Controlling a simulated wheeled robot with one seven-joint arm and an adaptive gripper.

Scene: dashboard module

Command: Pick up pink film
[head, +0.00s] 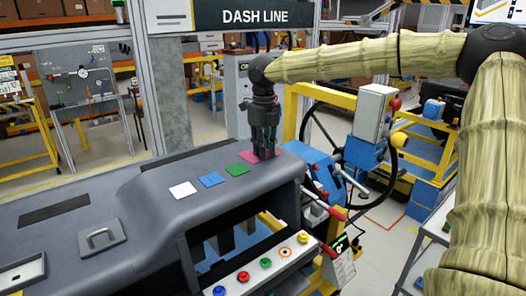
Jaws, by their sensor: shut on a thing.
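The pink film (250,158) is a thin flat square at the right end of a row of coloured squares on top of the grey dashboard (130,203). My gripper (264,152) points straight down over it, with its fingertips at the film. The fingers are shut on the film and hide its middle. The film looks still flat at the dashboard surface; I cannot tell whether it is lifted.
Green (237,170), blue (212,179) and white (183,190) squares lie left of the pink film. Coloured buttons (265,263) line a front panel. The dashboard's left top has free room.

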